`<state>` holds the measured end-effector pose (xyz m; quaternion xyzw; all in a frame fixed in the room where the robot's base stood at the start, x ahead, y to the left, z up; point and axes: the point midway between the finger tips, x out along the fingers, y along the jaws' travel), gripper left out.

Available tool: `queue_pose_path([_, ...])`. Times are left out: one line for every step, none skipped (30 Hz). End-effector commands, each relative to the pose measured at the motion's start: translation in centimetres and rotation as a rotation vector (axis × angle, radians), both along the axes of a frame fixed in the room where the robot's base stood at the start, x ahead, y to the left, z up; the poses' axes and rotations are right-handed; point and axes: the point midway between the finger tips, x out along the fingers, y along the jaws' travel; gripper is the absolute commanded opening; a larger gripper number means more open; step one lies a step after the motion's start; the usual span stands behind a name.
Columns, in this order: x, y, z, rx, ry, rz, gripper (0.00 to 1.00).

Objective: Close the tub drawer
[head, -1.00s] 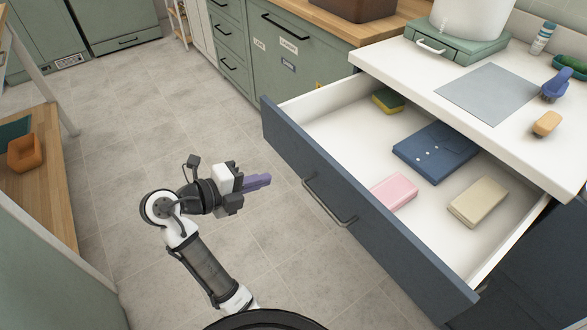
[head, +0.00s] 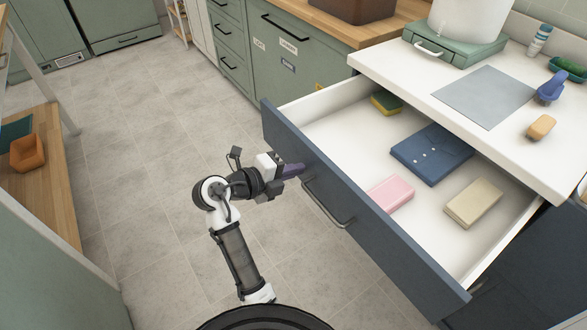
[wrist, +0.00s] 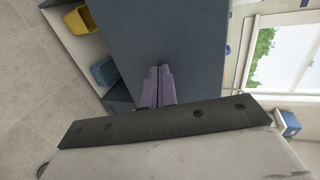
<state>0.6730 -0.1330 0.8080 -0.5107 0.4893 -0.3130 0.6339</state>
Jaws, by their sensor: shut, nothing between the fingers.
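A wide drawer with a dark blue front (head: 380,222) stands pulled out under the white counter. Its dark bar handle (head: 328,203) is on the front. Inside lie a pink block (head: 390,194), a beige block (head: 474,202), a blue folded pouch (head: 431,154) and a yellow-green sponge (head: 386,103). My gripper (head: 293,170) is shut and empty, with purple fingers at the drawer front, left of the handle. In the wrist view the shut fingers (wrist: 158,85) point at the blue-grey front panel (wrist: 180,35). I cannot tell whether they touch it.
A white tub (head: 471,18) stands on a green box (head: 455,48) with a white handle on the counter (head: 400,75). A grey mat, blue brush and tan block lie there too. A wooden bench (head: 45,180) is at left. The tiled floor (head: 150,130) between is clear.

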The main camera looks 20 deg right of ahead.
Motion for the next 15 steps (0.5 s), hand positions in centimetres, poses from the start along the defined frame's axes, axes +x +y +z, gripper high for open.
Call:
queue_pose_path([0.0,0.0,0.0,0.000,0.000,0.000,0.00])
queue_pose_path([0.0,0.0,0.0,0.000,0.000,0.000,0.00])
queue_pose_path([0.0,-0.1,0.0,0.000,0.000,0.000,0.00])
queue_pose_path([0.1,-0.2,0.0,-0.001,0.000,0.000,0.00])
queue_pose_path([0.1,-0.3,-0.1,-0.001,0.000,0.000,0.00])
queue_pose_path([0.2,-0.6,-0.1,-0.001,0.000,0.000,0.00])
queue_pose_path([0.3,-0.8,-0.1,-0.002,-0.002,0.000,0.00])
queue_pose_path([0.4,-1.2,-0.1,-0.002,-0.002,0.000,0.00])
queue_pose_path([0.6,-1.6,-0.2,-0.002,-0.003,-0.001,0.00])
queue_pose_path([0.8,-2.0,-0.2,-0.002,-0.004,-0.001,0.00])
queue_pose_path([0.9,-2.5,-0.3,-0.002,-0.004,-0.001,0.00])
queue_pose_path([1.2,-3.2,-0.3,-0.002,-0.003,-0.002,0.00])
queue_pose_path([1.4,-3.8,-0.3,-0.002,-0.005,-0.001,0.00])
queue_pose_path([1.6,-4.5,-0.3,-0.002,-0.006,-0.002,0.00])
queue_pose_path([2.0,-5.4,-0.4,-0.001,-0.006,-0.002,0.00])
